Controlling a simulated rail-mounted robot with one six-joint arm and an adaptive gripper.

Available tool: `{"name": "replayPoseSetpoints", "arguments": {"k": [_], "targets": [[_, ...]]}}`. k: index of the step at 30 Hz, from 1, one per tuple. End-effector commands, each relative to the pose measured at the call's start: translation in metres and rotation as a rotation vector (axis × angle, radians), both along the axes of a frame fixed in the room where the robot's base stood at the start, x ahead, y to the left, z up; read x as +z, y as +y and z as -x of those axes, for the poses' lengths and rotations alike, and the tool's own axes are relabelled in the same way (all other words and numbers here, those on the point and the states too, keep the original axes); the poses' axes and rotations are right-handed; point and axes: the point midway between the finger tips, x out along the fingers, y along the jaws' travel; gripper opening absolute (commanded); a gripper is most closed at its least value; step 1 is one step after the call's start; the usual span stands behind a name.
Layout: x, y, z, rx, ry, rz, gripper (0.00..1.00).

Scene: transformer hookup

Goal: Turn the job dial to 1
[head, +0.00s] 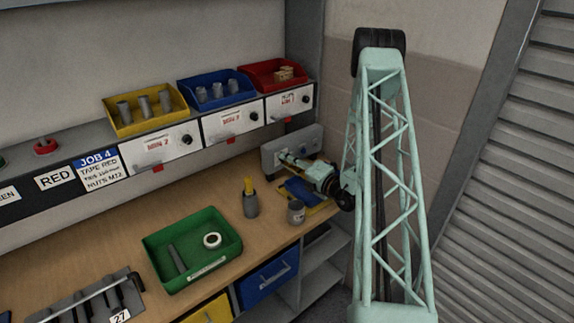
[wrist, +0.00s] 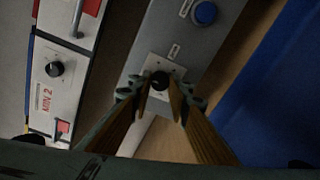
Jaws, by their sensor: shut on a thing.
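The job dial (wrist: 159,78) is a small black knob on a pale plate with small marks. It is mounted on a grey control box (head: 305,139), which also shows in the wrist view (wrist: 150,35). My gripper (wrist: 161,91) has its two fingers at either side of the knob and is shut on it. In the head view my gripper (head: 284,156) reaches left to the box's front, and the dial is hidden. The knob's pointer and the plate's numbers are too small to read. The sign (head: 98,169) reads JOB 4, with TAPE RED and NUTS M12 below.
A blue button (wrist: 205,13) sits on the same box. White drawer fronts (head: 160,146) with black knobs run beside it, under yellow, blue and red bins. A grey cup (head: 296,212), a holder with a yellow item (head: 250,200) and a green tray (head: 205,222) stand on the bench.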

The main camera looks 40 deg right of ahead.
Motion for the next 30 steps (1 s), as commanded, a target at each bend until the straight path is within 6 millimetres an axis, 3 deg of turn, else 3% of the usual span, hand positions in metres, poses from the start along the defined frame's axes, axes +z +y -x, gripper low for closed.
{"name": "replayPoseSetpoints", "arguments": {"k": [30], "targets": [[-0.0027,0.0016,-0.0004,0.000,0.019,0.803,0.07]]}}
